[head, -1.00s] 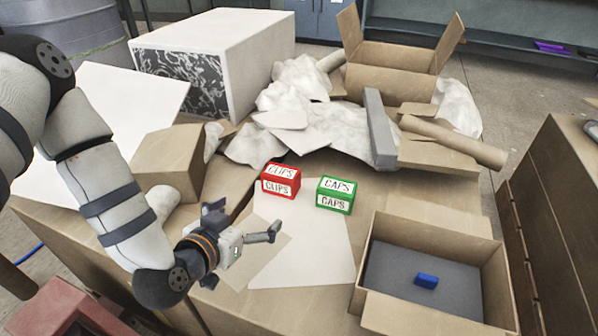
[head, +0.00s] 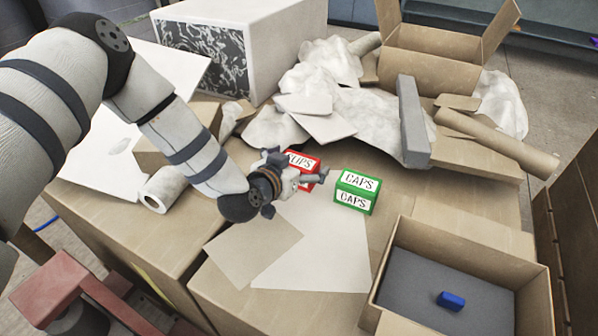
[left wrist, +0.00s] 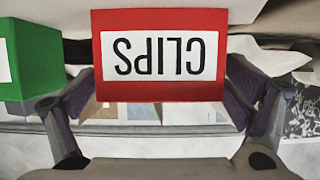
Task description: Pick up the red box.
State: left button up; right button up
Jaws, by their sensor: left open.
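The red box (head: 304,160), labelled CLIPS, stands on the cardboard-coloured table top. In the head view my left gripper (head: 298,178) is in front of it and hides part of it. In the left wrist view the red box (left wrist: 160,88) appears upside down, between the two spread fingers of my left gripper (left wrist: 160,98). A finger is at each side of the box, and the jaws are open. I cannot tell whether either finger touches it. My right gripper is not in view.
A green CAPS box (head: 357,191) stands close to the right of the red one. An open carton (head: 535,262) with a blue block (head: 451,301) is at the front right. Crumpled paper (head: 325,65) and a grey bar (head: 413,120) lie behind. Flat sheets (head: 318,255) lie in front.

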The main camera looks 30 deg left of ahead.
pick_arm(q)
jog(key=c, duration=1.4)
jog(key=shift+r, duration=0.1)
